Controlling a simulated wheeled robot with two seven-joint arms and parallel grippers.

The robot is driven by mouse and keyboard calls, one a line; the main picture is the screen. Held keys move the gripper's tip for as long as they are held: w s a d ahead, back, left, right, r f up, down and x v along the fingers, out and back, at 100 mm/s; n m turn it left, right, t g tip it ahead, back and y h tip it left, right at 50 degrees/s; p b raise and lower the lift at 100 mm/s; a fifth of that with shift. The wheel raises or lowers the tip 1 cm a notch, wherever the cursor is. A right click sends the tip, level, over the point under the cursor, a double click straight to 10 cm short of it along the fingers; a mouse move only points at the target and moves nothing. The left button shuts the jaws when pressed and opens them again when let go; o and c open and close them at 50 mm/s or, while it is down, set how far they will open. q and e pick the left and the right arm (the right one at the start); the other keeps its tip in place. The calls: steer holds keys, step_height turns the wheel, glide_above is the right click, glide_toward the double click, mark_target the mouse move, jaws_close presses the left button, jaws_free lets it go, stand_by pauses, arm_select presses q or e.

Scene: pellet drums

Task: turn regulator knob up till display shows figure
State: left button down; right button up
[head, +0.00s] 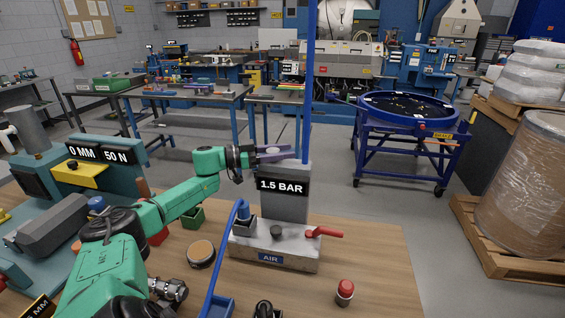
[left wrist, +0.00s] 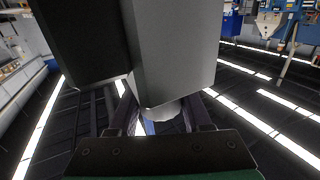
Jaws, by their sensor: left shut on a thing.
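The regulator is a grey upright box (head: 284,205) on a pale base marked AIR (head: 280,250). Its display (head: 283,186) reads 1.5 BAR. My left gripper (head: 278,153) reaches in from the left at the top of the box, its fingers over the top. In the left wrist view the grey box (left wrist: 175,50) fills the upper middle. A pale round knob (left wrist: 163,112) sits at its end between the two fingers of my left gripper (left wrist: 160,120), which is shut on it. The fingers hide most of the knob in the head view. My right gripper is not seen.
A red lever (head: 325,233) and a dark knob (head: 276,232) are on the base. A blue hose (head: 219,255) rises at its left. A red-capped part (head: 345,290) and a round tin (head: 201,253) stand on the wooden bench. The bench's right front is mostly clear.

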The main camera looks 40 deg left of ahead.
arm_select(q)
steer(key=shift+s+d+m+g+h+b, duration=0.1)
steer(key=shift+m+g+h+b, duration=0.5)
steer(key=shift+m+g+h, duration=0.15)
steer(key=shift+h, duration=0.25)
steer(key=shift+c, duration=1.7)
jaws_free()
